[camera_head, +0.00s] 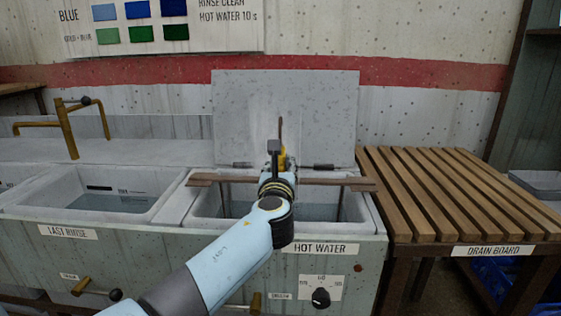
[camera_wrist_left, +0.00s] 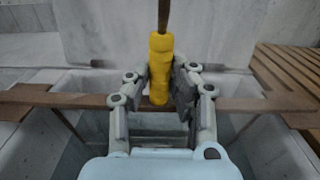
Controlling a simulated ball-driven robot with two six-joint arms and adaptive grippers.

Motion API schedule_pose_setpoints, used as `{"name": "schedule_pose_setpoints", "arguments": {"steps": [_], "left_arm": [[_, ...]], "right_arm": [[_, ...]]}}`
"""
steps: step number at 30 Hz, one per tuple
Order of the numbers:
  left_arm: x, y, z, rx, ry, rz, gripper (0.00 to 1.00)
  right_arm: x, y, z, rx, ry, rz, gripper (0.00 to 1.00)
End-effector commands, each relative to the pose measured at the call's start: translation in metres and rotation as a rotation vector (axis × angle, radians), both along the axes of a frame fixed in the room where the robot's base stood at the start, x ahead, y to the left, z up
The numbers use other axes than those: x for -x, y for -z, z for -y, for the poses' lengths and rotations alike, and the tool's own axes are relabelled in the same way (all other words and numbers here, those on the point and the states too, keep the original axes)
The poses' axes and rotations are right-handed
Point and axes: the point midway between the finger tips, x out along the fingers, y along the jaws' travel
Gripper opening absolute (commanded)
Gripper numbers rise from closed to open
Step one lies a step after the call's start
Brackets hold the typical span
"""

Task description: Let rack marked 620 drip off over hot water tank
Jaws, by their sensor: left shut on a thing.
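The hot water tank (camera_head: 350,228) stands in the middle with its grey lid (camera_head: 230,110) raised behind it. The rack's brown crossbar (camera_head: 330,181) spans the tank opening from side to side. I cannot tell whether its ends touch the rims. It also shows in the wrist view (camera_wrist_left: 240,104). My left gripper (camera_head: 277,168) is above the middle of the tank. In the wrist view its fingers (camera_wrist_left: 160,85) are shut on the rack's yellow grip (camera_wrist_left: 161,50), which stands upright. No 620 mark is readable, and my arm hides part of the tank.
The last rinse tank (camera_head: 50,216), holding water, is to the left, with a brass tap (camera_head: 66,130) behind it. The slatted drain board (camera_head: 450,195) is to the right and is bare. A knob (camera_head: 320,297) sits on the tank front.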

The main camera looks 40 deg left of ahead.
Motion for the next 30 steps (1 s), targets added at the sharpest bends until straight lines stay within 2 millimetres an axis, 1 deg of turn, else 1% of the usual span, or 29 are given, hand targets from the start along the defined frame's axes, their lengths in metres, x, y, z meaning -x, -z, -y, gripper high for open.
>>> {"name": "schedule_pose_setpoints", "arguments": {"steps": [2, 21, 25, 30], "left_arm": [[0.006, -0.003, 0.004, -0.001, 0.0, 0.003, 0.0], [0.051, -0.001, 0.031, 0.0, 0.0, 0.001, 0.0], [0.056, -0.001, 0.034, -0.001, -0.001, -0.001, 0.0], [0.057, -0.001, 0.035, -0.001, -0.001, 0.001, 0.0]], "right_arm": [[-0.001, -0.003, 0.0, 0.0, 0.0, 0.001, 0.4], [-0.003, -0.013, -0.001, -0.001, 0.001, 0.005, 0.4], [-0.003, -0.013, -0.002, -0.002, 0.0, 0.005, 0.4], [-0.002, -0.013, -0.003, -0.003, 0.001, 0.005, 0.4]]}}
